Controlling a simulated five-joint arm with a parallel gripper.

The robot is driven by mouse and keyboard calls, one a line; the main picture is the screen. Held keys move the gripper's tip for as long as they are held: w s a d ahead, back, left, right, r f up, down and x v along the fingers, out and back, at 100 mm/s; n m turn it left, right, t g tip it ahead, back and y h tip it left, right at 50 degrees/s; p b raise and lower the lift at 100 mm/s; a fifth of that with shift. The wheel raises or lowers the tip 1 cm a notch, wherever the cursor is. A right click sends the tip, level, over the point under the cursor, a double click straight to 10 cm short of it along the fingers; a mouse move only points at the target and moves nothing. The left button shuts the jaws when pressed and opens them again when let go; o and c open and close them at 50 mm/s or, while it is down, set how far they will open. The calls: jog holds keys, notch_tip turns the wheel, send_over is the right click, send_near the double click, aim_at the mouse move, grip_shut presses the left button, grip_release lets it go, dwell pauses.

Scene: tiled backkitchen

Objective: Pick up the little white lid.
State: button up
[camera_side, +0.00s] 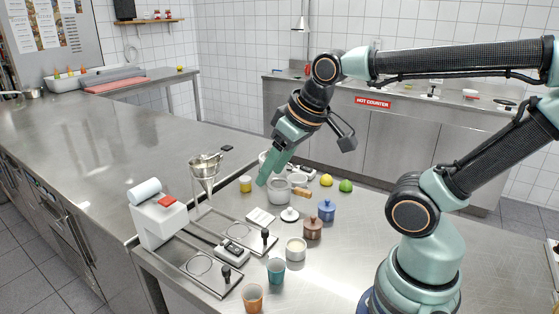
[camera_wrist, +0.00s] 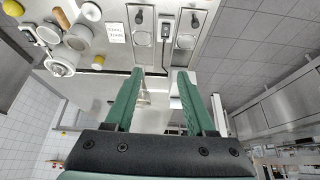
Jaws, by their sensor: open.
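The little white lid (camera_side: 289,214) lies on the steel counter in the side view, a pale disc with a dark knob. A pale disc near the top of the wrist view (camera_wrist: 91,11) looks like the same lid. An uncovered white pot (camera_side: 296,248) stands nearer the camera. My gripper (camera_side: 268,178) is above the counter, up and left of the lid in the side view, apart from it. In the wrist view my gripper (camera_wrist: 160,72) has its two green fingers spread with nothing between them.
A white card (camera_side: 260,218) lies left of the lid; brown (camera_side: 313,228) and blue (camera_side: 326,210) lidded jars stand right. A wooden-handled pan or sieve (camera_side: 281,191) stands behind it. Metal stands (camera_side: 202,264), a funnel (camera_side: 205,172) and cups (camera_side: 276,270) surround the area.

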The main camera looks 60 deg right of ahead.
jog(key=w+d+f+m+g, duration=0.35)
jog(key=w+d+m, duration=0.25)
jog(key=d+m, duration=0.45)
jog(key=m+g, duration=0.2)
jog(key=m, duration=0.7)
send_over(290, 209)
notch_tip(290, 209, down, 8)
notch_tip(290, 209, down, 12)
jog(key=shift+f, duration=0.1)
jog(key=shift+c, duration=0.3)
grip_shut()
